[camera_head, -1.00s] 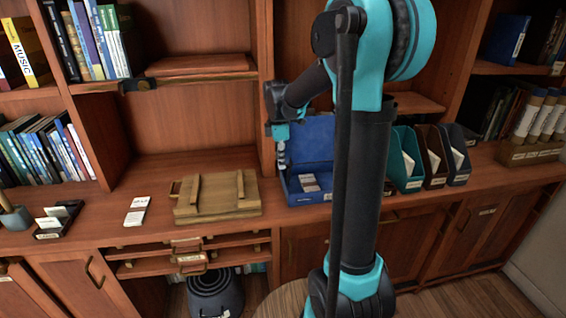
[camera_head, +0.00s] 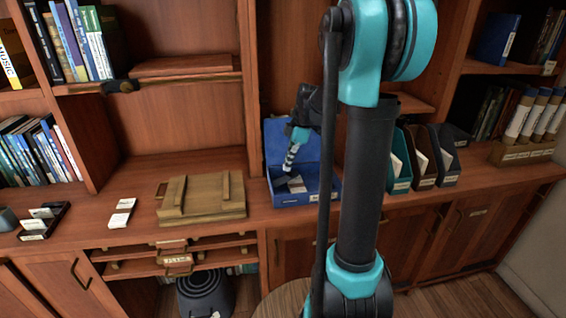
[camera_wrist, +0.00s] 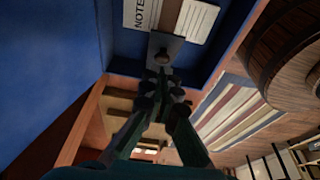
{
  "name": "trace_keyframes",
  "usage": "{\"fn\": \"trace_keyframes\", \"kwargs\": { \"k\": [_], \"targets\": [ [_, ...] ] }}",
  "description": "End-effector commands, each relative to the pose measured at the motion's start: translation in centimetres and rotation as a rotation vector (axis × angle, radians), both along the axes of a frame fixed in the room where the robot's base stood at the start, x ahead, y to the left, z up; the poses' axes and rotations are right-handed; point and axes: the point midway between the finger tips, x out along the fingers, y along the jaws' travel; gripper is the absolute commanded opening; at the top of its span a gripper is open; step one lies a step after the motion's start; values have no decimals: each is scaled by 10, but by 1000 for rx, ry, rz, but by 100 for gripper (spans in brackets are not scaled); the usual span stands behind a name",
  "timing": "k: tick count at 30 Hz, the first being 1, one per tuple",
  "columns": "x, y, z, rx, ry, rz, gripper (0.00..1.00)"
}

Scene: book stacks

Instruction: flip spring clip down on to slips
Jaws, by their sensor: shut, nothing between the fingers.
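The blue box (camera_head: 308,197) stands on the counter with its lid (camera_head: 300,141) raised. Pale slips (camera_head: 297,189) lie inside it. In the wrist view, slips (camera_wrist: 197,20) lie to either side of a grey metal piece with a round knob (camera_wrist: 166,44), which looks like the spring clip; the left slip reads "NOTE". Whether it presses on the slips I cannot tell. My gripper (camera_head: 286,172) reaches down into the box. Its fingertips (camera_wrist: 160,76) are shut and empty, right by the knob; whether they touch it is unclear. My arm hides part of the box's right side.
A wooden press or board (camera_head: 203,197) lies left of the box. Teal, brown and dark file holders (camera_head: 400,172) stand to the right. The raised lid is close behind my gripper. White cards (camera_head: 121,213) lie further left, with bare counter around them.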

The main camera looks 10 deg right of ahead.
Motion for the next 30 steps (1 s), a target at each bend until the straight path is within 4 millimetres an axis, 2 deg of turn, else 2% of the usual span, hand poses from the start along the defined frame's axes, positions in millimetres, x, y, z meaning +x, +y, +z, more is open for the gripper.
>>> {"fn": "trace_keyframes", "kwargs": {
  "k": [3,11,23,30],
  "targets": [
    [0,1,-5,0,0,1,0],
    [0,2,-5,-1,1,1,0],
    [0,15,-9,-1,1,1,0],
    [0,16,-10,-1,1,0,0]
  ]
}}
